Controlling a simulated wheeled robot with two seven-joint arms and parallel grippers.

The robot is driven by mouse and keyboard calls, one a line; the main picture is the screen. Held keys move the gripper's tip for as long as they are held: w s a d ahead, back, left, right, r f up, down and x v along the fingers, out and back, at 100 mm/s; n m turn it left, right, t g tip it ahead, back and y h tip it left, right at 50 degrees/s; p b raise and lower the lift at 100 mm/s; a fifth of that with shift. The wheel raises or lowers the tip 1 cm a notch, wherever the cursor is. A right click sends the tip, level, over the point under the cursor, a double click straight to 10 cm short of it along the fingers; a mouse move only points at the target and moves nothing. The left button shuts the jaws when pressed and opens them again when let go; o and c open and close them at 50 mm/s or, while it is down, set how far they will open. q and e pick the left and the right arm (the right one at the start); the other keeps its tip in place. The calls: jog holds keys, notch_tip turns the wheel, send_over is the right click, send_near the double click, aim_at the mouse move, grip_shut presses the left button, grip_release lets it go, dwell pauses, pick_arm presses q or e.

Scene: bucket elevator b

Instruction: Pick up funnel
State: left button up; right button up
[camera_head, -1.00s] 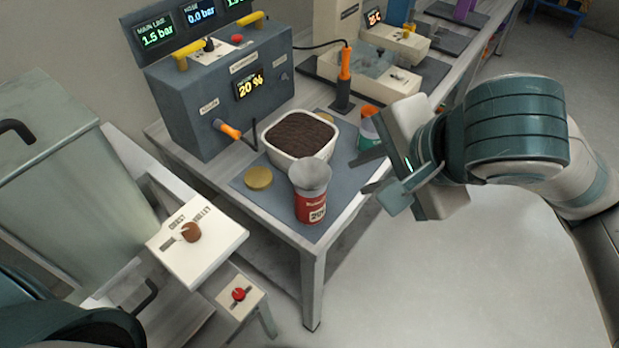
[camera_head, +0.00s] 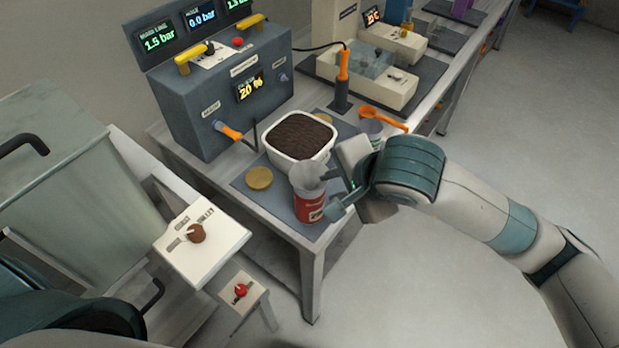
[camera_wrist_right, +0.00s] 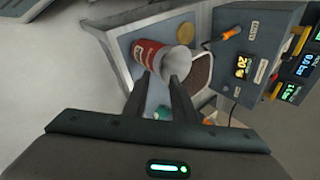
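The funnel (camera_head: 307,176) is a light grey cone standing in the mouth of a red can (camera_head: 309,207) near the table's front corner. In the right wrist view the funnel (camera_wrist_right: 176,60) and the can (camera_wrist_right: 148,54) lie just beyond my fingertips. My right gripper (camera_head: 332,190) is open beside the funnel and can, on their right. Its two fingers (camera_wrist_right: 163,78) are apart with nothing held between them. Whether a finger touches the funnel cannot be told. The funnel's lower part is hidden in the can. My left gripper is out of view.
A white tub of dark soil (camera_head: 275,153) stands right behind the funnel, with a gold lid (camera_head: 259,178) at left. A second can (camera_head: 371,130) and an orange scoop (camera_head: 384,117) are behind my gripper. A grey control box (camera_head: 210,105) stands at the back. Floor at right is clear.

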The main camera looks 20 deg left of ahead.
aim_at(320, 188)
dwell(0.3)
jog(key=shift+w+a+f+p, duration=0.25)
jog(key=shift+a+f+p, duration=0.25)
jog(key=shift+p, duration=0.25)
jog(key=p+x, duration=0.1)
jog(key=x, duration=0.2)
jog(key=shift+w+a+f+p, duration=0.15)
jog(key=shift+a+f+p, duration=0.05)
jog(key=shift+f+p, duration=0.15)
grip_shut()
